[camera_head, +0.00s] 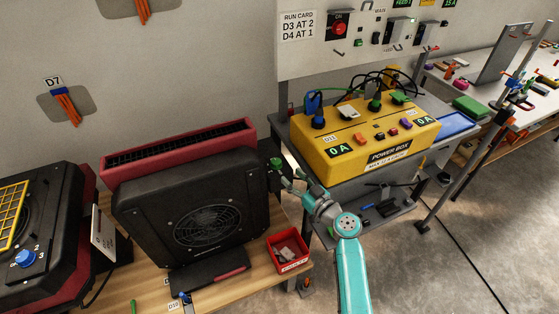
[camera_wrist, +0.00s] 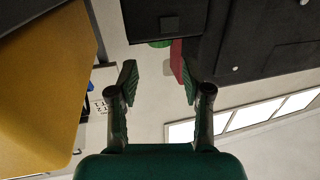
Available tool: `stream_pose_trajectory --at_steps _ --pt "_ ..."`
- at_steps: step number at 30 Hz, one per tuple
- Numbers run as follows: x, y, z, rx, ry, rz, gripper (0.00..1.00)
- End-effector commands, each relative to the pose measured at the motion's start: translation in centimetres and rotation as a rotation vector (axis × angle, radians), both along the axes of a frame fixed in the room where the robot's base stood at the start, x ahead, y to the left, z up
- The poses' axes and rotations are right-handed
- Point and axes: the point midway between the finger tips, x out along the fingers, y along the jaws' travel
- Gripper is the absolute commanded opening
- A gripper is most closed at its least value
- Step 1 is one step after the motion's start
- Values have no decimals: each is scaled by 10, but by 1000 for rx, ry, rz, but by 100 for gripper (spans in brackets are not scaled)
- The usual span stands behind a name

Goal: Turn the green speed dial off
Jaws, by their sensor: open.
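My gripper (camera_head: 278,178) is beside the right side of the upright black and red dryer (camera_head: 205,215), at the end of my teal arm. In the wrist view its two dark green fingers (camera_wrist: 158,78) are spread apart with nothing between them. A small green round edge (camera_wrist: 160,43) shows beyond the fingertips in the wrist view, mostly hidden behind a dark block (camera_wrist: 168,18). I cannot tell for sure that it is the green speed dial. In the head view my gripper and the dryer's edge crowd that spot, so the dial's setting is not readable.
A yellow power box (camera_head: 350,150) with knobs and cables stands on a grey stand just right of my gripper. A red bin (camera_head: 287,254) sits below on the wooden bench. Another dryer with a blue dial (camera_head: 25,258) is at the left.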

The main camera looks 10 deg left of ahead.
Motion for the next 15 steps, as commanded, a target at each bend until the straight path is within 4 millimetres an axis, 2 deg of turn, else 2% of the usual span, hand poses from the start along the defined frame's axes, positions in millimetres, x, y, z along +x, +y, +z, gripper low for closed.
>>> stream_pose_trajectory --at_steps 9,15 --pt "38 41 2 1 -1 1 49" --pt "57 60 1 0 0 0 49"
